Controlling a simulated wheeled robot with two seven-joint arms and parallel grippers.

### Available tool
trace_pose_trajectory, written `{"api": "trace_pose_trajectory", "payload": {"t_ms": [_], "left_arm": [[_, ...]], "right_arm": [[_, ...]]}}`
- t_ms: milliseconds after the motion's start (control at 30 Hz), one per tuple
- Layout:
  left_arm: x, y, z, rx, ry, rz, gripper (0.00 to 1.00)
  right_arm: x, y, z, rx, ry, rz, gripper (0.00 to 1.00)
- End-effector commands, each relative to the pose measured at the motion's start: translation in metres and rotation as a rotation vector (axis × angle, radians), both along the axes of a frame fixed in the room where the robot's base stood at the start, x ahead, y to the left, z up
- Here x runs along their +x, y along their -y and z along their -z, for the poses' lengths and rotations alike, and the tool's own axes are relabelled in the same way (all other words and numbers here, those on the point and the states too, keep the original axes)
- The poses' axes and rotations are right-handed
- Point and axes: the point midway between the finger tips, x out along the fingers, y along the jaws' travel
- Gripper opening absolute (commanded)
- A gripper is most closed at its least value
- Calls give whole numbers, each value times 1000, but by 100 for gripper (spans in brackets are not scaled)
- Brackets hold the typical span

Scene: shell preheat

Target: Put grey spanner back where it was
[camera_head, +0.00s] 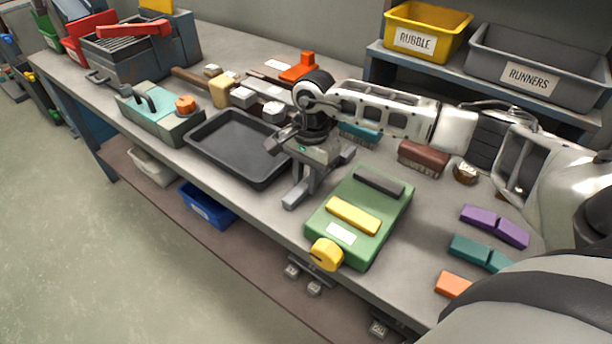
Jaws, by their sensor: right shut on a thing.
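My right gripper (299,192) reaches in from the right and points down, just right of the black tray, above the bench. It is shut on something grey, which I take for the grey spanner. A grey piece (276,143) juts out left of the gripper over the tray's right rim and may be the spanner's end. The gripper hides most of what it holds, and no other spanner is clear on the bench. My left gripper is not in view.
The black tray (214,153) is empty where I see it. A green device (371,230) with a yellow knob (326,254) stands close on the right. A teal box (160,122) stands left. Purple blocks (494,226) and a brown brush (424,158) lie right. Bins labelled RUBBLE (420,37) and RUNNERS (540,82) stand behind.

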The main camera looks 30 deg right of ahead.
Motion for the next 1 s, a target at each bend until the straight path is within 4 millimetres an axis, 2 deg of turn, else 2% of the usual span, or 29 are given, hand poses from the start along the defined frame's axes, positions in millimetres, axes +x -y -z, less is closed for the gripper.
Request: {"api": "trace_pose_trajectory", "payload": {"t_ms": [33, 100, 367, 500, 633, 1000], "left_arm": [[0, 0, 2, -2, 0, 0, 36], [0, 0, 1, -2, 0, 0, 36], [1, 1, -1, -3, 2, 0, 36], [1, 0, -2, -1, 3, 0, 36], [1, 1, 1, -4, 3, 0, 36], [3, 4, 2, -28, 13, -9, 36]], "right_arm": [[0, 0, 2, 0, 0, 0, 26], [0, 0, 1, 0, 0, 0, 45], [0, 0, 1, 0, 0, 0, 45], [1, 1, -6, 0, 2, 0, 45], [3, 4, -27, -1, 7, 0, 45], [6, 11, -102, 1, 4, -1, 45]]}}
